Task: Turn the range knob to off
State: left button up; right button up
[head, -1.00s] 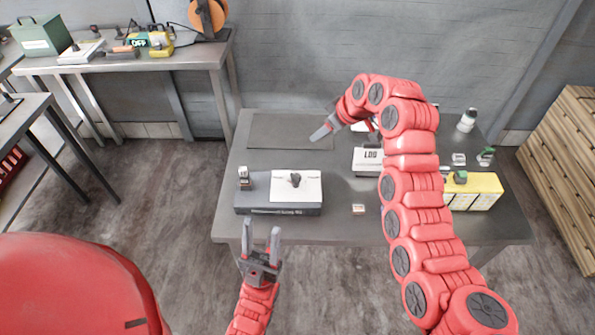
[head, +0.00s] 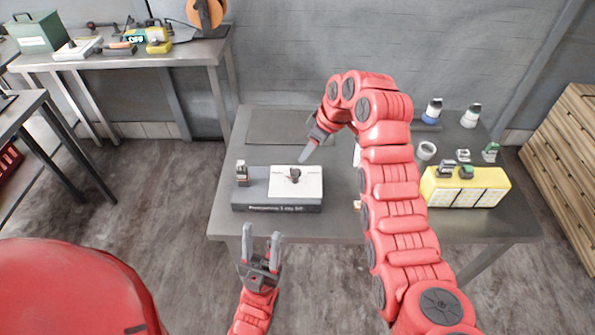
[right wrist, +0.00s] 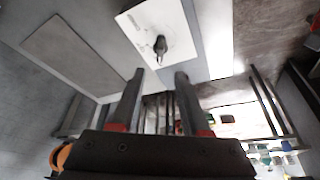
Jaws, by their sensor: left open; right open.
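A dark range knob (head: 294,174) stands on a white plate (head: 310,190) on top of a grey box on the table. In the right wrist view the knob (right wrist: 160,45) sits on the white plate, just beyond and between my fingertips. My right gripper (head: 306,152) is open and empty, above and just behind the knob in the head view; it also shows in the right wrist view (right wrist: 160,80). It looks apart from the knob. My left gripper (head: 261,240) is open and empty, in front of the table's near edge. The knob's setting marks are too small to read.
A small object (head: 242,172) stands on the left of the grey box (head: 250,190). A yellow case (head: 465,190) with small items is at the right, with bottles (head: 470,115) behind. A flat dark mat (head: 290,127) lies at the table's back left.

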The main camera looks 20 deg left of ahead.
aim_at(296, 169)
jog(key=p+x, duration=0.2)
jog(key=x, duration=0.5)
jog(key=shift+a, duration=0.1)
jog(key=shift+x, duration=1.05)
grip_shut()
